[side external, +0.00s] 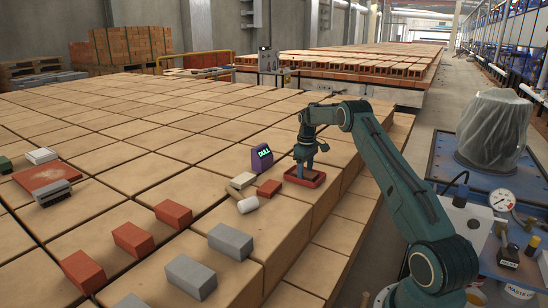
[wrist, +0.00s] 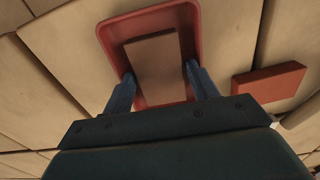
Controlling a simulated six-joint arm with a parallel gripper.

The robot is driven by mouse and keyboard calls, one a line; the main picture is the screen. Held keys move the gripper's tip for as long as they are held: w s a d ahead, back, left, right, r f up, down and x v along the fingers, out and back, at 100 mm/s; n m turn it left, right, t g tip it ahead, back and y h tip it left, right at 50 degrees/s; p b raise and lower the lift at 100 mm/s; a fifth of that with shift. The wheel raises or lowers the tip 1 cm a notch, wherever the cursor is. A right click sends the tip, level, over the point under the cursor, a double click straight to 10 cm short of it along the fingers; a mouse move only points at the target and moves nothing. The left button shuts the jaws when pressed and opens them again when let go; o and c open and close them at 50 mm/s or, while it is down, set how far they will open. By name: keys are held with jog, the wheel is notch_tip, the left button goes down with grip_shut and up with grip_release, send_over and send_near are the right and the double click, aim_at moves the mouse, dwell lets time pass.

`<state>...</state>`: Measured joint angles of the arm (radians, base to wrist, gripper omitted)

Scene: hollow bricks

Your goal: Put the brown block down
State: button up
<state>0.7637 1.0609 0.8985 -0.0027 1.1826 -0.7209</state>
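The brown block (wrist: 153,62) lies within the outline of a red tray (wrist: 113,40), between the two fingertips of my gripper (wrist: 160,72) in the wrist view. The left fingertip meets the block's edge in the picture, and the right one is very close to its other side. Whether the fingers press on it is unclear. In the side view my gripper (side external: 305,168) points down into the red tray (side external: 318,183), low over the bench. The block is hard to make out there.
A red brick (wrist: 268,82) lies right of the tray. A purple display (side external: 262,158), a beige block (side external: 243,180) and a white cylinder (side external: 248,204) stand near it. Grey (side external: 230,241) and red bricks (side external: 133,239) stand towards the front.

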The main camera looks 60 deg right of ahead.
aim_at(305, 173)
jog(key=shift+r, duration=0.1)
notch_tip(305, 173, up, 12)
dwell(0.9)
jog(key=shift+r, duration=0.15)
dwell(0.3)
